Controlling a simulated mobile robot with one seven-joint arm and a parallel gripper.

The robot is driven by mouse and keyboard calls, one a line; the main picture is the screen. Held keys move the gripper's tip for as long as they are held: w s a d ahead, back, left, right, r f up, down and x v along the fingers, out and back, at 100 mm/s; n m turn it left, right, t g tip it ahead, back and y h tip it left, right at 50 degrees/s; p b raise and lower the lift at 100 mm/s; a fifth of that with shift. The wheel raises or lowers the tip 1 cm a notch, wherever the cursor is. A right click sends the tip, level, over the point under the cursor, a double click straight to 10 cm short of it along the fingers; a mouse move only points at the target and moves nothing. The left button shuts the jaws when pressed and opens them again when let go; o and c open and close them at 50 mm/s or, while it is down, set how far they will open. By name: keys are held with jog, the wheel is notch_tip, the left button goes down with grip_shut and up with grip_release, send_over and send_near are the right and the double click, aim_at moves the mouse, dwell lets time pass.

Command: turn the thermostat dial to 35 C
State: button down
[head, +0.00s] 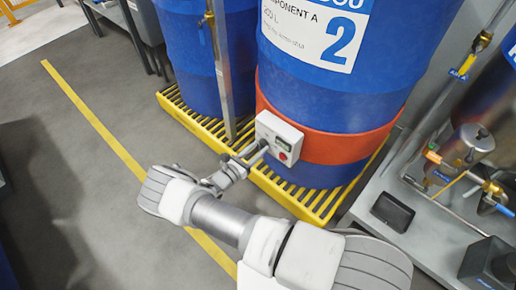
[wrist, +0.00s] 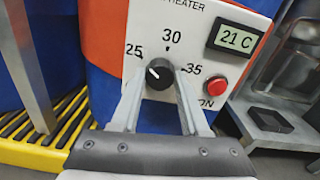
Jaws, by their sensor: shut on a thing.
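The heater control box (wrist: 140,40) is white and sits on the orange band of a blue drum. Its black dial (wrist: 159,74) has marks 25, 30 and 35 around it. The dial's white pointer line slants up and left, toward the 25 side. The small display (wrist: 235,39) reads 21 C. My gripper (wrist: 160,82) is shut on the dial, one finger on each side. In the head view, the box (head: 279,138) faces my gripper (head: 258,149), which hides the dial.
The blue drum (head: 330,95) with the orange heater band (head: 335,147) stands on a yellow grated pallet (head: 295,200). A grey upright post (head: 222,75) stands left of the box. A bench with piping and a metal vessel (head: 470,143) is at right. The floor at left is clear.

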jog(key=m, duration=0.6)
jog(key=shift+m, duration=0.3)
jog(key=m, duration=0.6)
jog(key=m+p, duration=0.1)
jog(key=m, duration=0.5)
jog(key=shift+m, duration=0.3)
jog(key=m, duration=0.6)
jog(key=shift+c, duration=2.1)
grip_release()
jog(key=p+v, duration=0.2)
jog(key=v, duration=1.5)
jog(key=shift+s+a+p, duration=0.2)
jog(key=shift+p, duration=0.2)
